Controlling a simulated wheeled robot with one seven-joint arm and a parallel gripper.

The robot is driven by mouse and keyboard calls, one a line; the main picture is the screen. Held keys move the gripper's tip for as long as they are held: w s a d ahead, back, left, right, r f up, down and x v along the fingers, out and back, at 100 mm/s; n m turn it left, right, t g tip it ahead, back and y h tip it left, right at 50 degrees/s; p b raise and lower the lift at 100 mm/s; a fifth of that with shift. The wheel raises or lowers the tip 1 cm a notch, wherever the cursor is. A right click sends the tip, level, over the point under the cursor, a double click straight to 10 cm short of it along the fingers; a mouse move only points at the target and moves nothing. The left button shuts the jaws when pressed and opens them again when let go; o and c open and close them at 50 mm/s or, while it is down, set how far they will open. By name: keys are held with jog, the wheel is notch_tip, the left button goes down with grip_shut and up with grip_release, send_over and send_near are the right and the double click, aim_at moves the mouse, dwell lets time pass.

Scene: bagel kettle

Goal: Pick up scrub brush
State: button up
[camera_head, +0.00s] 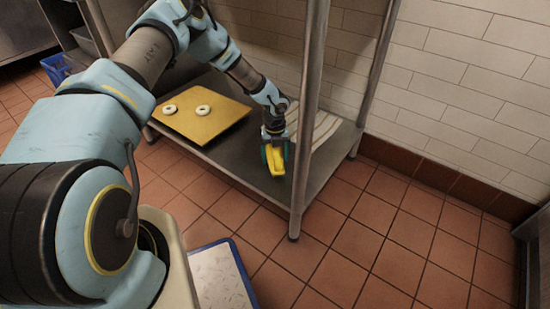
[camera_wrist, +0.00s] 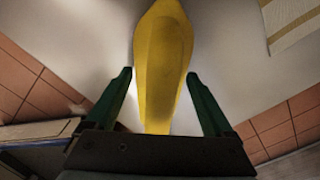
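The scrub brush (camera_head: 275,162) is yellow and lies on the lower metal shelf (camera_head: 225,155), near its front edge. In the wrist view, the brush (camera_wrist: 163,50) runs up the middle of the picture, its near end hidden behind the gripper body. My gripper (camera_head: 275,152) is low over the shelf at the brush. Its two green fingers (camera_wrist: 158,76) stand on either side of the brush, with a visible gap on each side. The gripper is open, and the brush sits between the fingers without being clamped.
A yellow board (camera_head: 207,128) with two bagels (camera_head: 187,109) lies left on the shelf. A striped cloth (camera_head: 322,128) lies behind the brush, to the right. A metal shelf post (camera_head: 306,120) stands just right of my gripper. Tiled floor (camera_head: 395,245) at right is clear.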

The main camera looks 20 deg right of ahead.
jog(key=c, duration=1.3)
jog(key=shift+r, duration=0.15)
